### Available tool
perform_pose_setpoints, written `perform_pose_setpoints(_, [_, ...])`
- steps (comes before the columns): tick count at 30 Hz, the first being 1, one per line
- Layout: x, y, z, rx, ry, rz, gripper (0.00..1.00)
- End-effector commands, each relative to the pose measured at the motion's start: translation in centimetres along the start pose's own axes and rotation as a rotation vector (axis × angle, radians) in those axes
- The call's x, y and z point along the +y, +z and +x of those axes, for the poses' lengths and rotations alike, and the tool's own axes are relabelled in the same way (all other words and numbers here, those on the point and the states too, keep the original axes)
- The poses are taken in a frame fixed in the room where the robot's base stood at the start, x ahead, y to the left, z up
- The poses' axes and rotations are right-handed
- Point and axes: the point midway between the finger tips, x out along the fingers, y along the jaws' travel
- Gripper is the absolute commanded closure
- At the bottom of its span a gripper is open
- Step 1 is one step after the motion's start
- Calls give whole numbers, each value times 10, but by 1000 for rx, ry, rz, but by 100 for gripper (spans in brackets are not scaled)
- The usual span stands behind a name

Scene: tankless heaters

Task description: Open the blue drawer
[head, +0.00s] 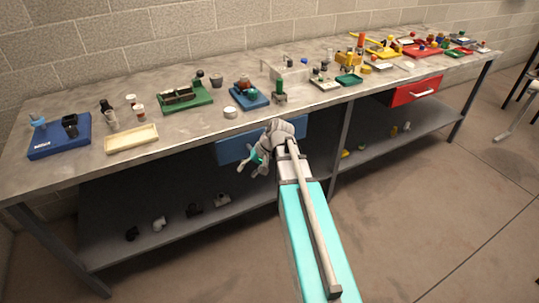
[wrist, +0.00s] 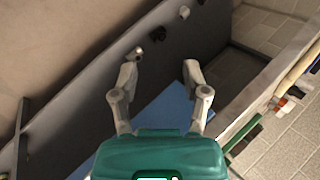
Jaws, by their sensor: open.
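The blue drawer (head: 232,151) hangs under the front edge of the workbench, left of the bench's middle leg. My arm and gripper cover part of its front, and I cannot make out its handle. My gripper (head: 252,166) is in front of the drawer's lower left part, with its fingers apart and nothing between them. In the wrist view the blue drawer (wrist: 168,112) shows as a blue surface between and below the open fingers (wrist: 162,62). I cannot tell whether the fingers touch it.
The workbench top (head: 75,170) carries trays, fittings and tools. A red drawer (head: 415,92) with a pale handle is farther right. The lower shelf (head: 180,235) holds several small fittings. The floor in front is clear.

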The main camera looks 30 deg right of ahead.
Motion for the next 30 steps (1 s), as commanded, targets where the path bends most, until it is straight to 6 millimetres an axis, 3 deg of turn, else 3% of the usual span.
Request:
perform_pose_setpoints(1, [16,-15,8,13,-45,27,40])
perform_pose_setpoints(8, [56,-62,0,73,-263,130,40])
perform_pose_setpoints(18, [134,-124,-36,184,-587,253,40])
perform_pose_setpoints(24, [178,-148,-65,247,-749,299,40])
perform_pose_setpoints(30, [202,-157,-85,283,-838,317,40])
